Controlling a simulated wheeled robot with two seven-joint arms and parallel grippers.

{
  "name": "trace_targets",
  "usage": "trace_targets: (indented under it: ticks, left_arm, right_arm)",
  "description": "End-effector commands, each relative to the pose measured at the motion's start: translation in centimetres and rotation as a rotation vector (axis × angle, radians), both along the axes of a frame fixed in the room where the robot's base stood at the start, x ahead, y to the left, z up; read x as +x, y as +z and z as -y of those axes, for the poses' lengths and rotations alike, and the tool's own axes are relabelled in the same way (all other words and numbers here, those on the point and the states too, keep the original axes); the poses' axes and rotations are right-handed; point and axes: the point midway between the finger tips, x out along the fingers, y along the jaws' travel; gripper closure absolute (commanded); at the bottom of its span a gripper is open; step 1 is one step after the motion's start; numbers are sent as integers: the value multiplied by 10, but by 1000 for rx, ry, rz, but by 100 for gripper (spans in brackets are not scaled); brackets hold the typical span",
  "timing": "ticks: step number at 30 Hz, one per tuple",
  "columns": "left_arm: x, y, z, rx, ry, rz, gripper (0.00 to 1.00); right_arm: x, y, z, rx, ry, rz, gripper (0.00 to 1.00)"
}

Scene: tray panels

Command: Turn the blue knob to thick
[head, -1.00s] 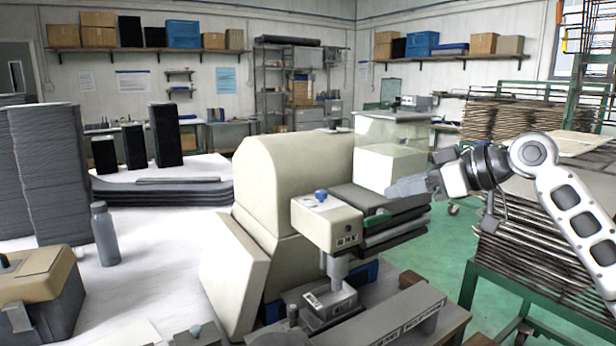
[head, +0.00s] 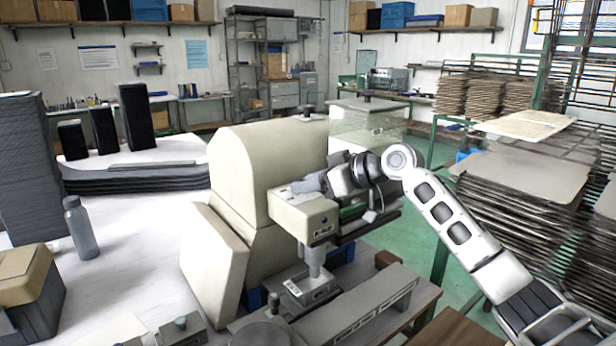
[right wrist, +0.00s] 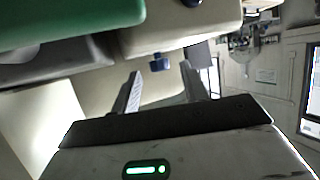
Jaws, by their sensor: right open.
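The cream machine (head: 258,165) stands on the bench in the middle of the head view, with a box-shaped head (head: 305,214) at its front. The blue knob (right wrist: 160,62) shows in the right wrist view, in line with the gap between the two spread fingers of my right gripper (right wrist: 161,76). The fingers are open and empty; whether the knob is between the tips or just beyond them I cannot tell. In the head view the gripper hides the knob. My left gripper is out of view.
A green part (right wrist: 70,20) is close to the camera in the right wrist view. A grey bottle (head: 81,228) and a beige-topped box (head: 28,285) stand on the left. Racks of stacked panels (head: 515,190) are at the right. The white tabletop (head: 130,230) has free room.

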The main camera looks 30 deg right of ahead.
Motion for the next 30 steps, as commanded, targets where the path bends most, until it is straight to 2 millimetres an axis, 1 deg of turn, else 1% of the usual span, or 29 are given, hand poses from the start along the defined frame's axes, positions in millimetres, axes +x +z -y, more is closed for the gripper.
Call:
trace_targets:
  ticks: [4,12,13,14,15,17,18,26,30]
  left_arm:
    - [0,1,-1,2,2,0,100]
    - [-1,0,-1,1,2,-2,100]
    - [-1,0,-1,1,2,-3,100]
    - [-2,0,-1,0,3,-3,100]
    - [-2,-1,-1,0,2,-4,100]
    - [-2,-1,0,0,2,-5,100]
    - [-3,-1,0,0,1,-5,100]
    - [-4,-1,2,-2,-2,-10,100]
    - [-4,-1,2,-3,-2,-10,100]
  right_arm:
    - [7,-3,-4,1,0,0,55]
    - [8,-4,-5,-1,-1,1,55]
    - [7,-4,-5,-1,-1,1,61]
    - [7,-4,-5,0,0,0,69]
    - [7,-4,-4,0,0,0,80]
    - [7,-4,-4,0,0,0,97]
    - [7,-4,-5,0,0,0,100]
    - [7,-4,-5,0,-16,0,100]
    - [6,-4,-6,-2,-62,0,100]
